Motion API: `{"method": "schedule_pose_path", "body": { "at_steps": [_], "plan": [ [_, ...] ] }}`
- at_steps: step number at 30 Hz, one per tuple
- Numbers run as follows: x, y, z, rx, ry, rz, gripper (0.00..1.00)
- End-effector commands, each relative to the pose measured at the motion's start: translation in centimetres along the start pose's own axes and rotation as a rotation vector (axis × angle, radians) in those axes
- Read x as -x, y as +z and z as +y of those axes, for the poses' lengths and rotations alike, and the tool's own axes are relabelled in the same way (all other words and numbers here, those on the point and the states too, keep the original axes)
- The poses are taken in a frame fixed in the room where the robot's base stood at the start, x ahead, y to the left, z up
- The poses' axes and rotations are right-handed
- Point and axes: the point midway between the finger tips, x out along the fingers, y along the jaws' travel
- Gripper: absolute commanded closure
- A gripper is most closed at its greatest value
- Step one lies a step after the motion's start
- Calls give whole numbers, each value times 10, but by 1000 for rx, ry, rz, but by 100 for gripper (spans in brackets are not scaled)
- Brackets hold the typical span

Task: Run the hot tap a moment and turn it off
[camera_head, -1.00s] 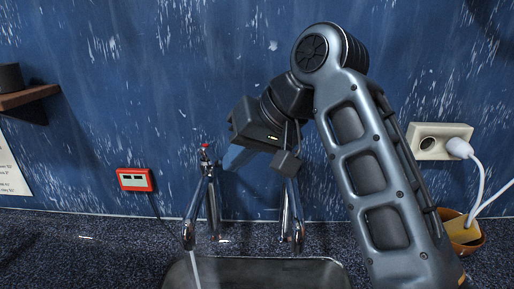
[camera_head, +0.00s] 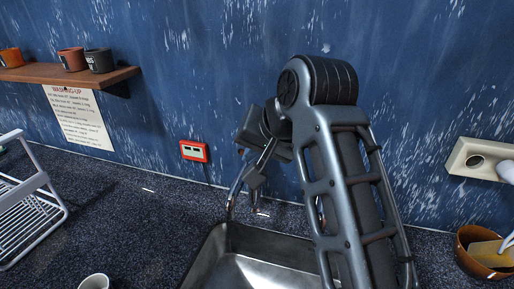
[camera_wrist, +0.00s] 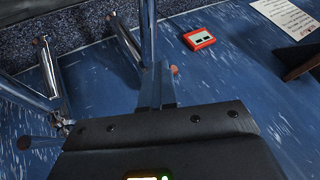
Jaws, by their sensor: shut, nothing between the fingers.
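The hot tap (camera_head: 236,190) is chrome with a small red tip and stands behind the sink (camera_head: 232,236). Its red tip (camera_wrist: 174,70) shows in the wrist view, right beside the fingers of my gripper (camera_wrist: 160,78). My gripper is shut and empty; whether it touches the tap is unclear. In the head view, my arm hides most of the tap. I see no clear water stream below its spout. A second chrome tap (camera_wrist: 50,70) with a dull knob (camera_wrist: 23,143) stands to the left in the wrist view.
A red-framed box (camera_head: 194,151) is on the blue wall. A shelf (camera_head: 110,80) with mugs and a paper notice (camera_head: 80,118) are at left. A white rack (camera_head: 38,205) and a cup (camera_head: 94,282) sit on the counter. A socket (camera_head: 480,158) and brown bowl (camera_head: 468,263) are at right.

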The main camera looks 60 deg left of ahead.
Motion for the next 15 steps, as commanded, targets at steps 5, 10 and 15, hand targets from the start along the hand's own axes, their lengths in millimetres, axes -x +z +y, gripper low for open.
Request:
{"method": "schedule_pose_path", "body": {
  "at_steps": [5, 10, 15],
  "plan": [
    [-2, 2, -1, 2, -2, -4, 100],
    [-2, 2, -2, 3, -2, -5, 100],
    [8, 2, -1, 3, -3, -4, 100]
  ]
}}
